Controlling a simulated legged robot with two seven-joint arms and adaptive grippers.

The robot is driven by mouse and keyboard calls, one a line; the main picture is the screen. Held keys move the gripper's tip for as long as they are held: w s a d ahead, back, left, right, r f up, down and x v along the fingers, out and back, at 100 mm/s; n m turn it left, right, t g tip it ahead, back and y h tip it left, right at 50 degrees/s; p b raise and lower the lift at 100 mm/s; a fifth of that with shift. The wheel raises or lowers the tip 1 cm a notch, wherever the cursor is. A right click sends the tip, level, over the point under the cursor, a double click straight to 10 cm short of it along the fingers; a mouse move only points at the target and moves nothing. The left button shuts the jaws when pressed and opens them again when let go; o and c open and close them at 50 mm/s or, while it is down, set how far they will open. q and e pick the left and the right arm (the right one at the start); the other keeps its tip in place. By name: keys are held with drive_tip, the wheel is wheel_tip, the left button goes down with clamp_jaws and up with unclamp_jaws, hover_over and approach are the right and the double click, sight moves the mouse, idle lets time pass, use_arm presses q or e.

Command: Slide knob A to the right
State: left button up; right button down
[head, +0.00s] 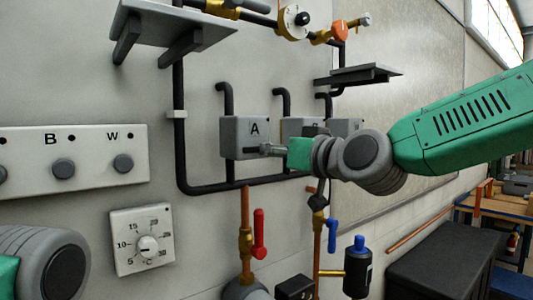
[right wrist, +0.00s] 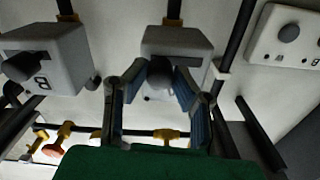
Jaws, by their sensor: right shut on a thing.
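Grey box A (head: 252,127) is on the wall in the middle of the head view, with the letter A on its front. My right gripper (head: 256,150) reaches in from the right to the lower front of this box. In the right wrist view the fingers of my right gripper (right wrist: 160,80) are on either side of the round dark knob A (right wrist: 159,73), shut on it. Box A (right wrist: 180,42) is behind the knob there. In the head view the fingers mostly hide the knob. Of my left arm only a link shows at the lower left; its fingers are out of view.
Box B (right wrist: 52,52) is close beside box A, partly behind my right gripper in the head view. Black pipe (head: 181,120) runs around the boxes. A panel with knobs (head: 75,162) and a dial (head: 141,243) are at left. A shelf (head: 168,22) is above.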

use_arm(q)
drive_tip(key=shift+d, duration=0.1)
use_arm(e)
drive_tip(key=shift+w+d+r, duration=0.2)
drive_tip(key=shift+d, duration=0.05)
drive_tip(key=c, duration=1.6)
unclamp_jaws()
drive_tip(key=shift+o, duration=1.4)
drive_tip(key=shift+w+a+f, duration=0.1)
drive_tip(key=shift+w+a, duration=0.1)
drive_tip(key=shift+w+a+f, duration=0.25)
drive_tip(key=shift+w, duration=0.2)
drive_tip(key=shift+s, duration=0.1)
drive_tip(key=shift+s+r, duration=0.2)
drive_tip(key=shift+s, duration=0.15)
use_arm(q)
drive_tip(key=shift+w+a, duration=0.2)
drive_tip(key=shift+w, duration=0.05)
use_arm(e)
drive_tip(key=v, duration=1.1)
drive_tip(key=shift+d+f, duration=0.25)
